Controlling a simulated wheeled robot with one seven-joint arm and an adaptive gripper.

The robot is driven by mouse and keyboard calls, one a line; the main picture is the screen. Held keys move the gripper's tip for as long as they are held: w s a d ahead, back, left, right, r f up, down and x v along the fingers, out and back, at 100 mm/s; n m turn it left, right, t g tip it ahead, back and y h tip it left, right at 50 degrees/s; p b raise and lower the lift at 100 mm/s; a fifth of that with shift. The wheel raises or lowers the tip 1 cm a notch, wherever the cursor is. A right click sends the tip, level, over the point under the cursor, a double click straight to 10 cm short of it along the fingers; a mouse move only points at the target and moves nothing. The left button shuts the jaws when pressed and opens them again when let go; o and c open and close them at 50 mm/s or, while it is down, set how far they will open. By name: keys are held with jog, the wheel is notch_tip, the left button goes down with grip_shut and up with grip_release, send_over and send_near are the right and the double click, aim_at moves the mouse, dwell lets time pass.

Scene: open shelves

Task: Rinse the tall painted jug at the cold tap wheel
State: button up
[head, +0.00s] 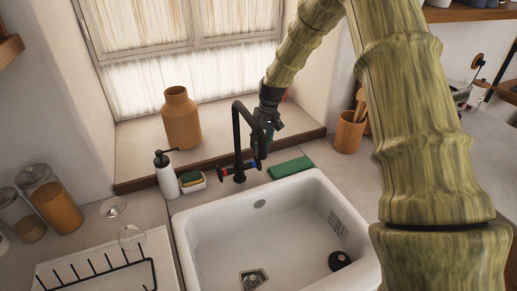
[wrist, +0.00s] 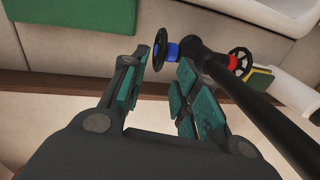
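A plain orange-brown jug (head: 181,122) stands upright on the windowsill in the head view; no painted pattern shows on it. The black tap (head: 237,135) rises behind the sink, with a blue-marked wheel (head: 257,164) on its right and a red-marked one (head: 223,171) on its left. The wrist view shows the blue-marked wheel (wrist: 161,50) just at my fingertips and the red-marked wheel (wrist: 240,62) farther right. My gripper (wrist: 163,70) is open, its green-padded fingers apart with nothing held. In the head view my gripper (head: 260,150) is beside the tap, above the sill edge.
The white sink (head: 205,235) is empty except for a small black round item (head: 339,260). A green cloth or pad (head: 290,167), soap bottle (head: 166,174) and sponge dish (head: 193,185) stand behind it. A drying rack (head: 100,272) and glasses are left; a utensil pot (head: 349,133) is right.

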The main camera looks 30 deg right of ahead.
aim_at(255, 163)
jog(key=f, duration=0.3)
jog(key=w+f+p, duration=0.1)
jog(key=shift+a+f, duration=0.2)
jog(key=shift+a, duration=0.15)
jog(key=c, duration=0.3)
jog(key=shift+s+r, duration=0.2)
grip_shut()
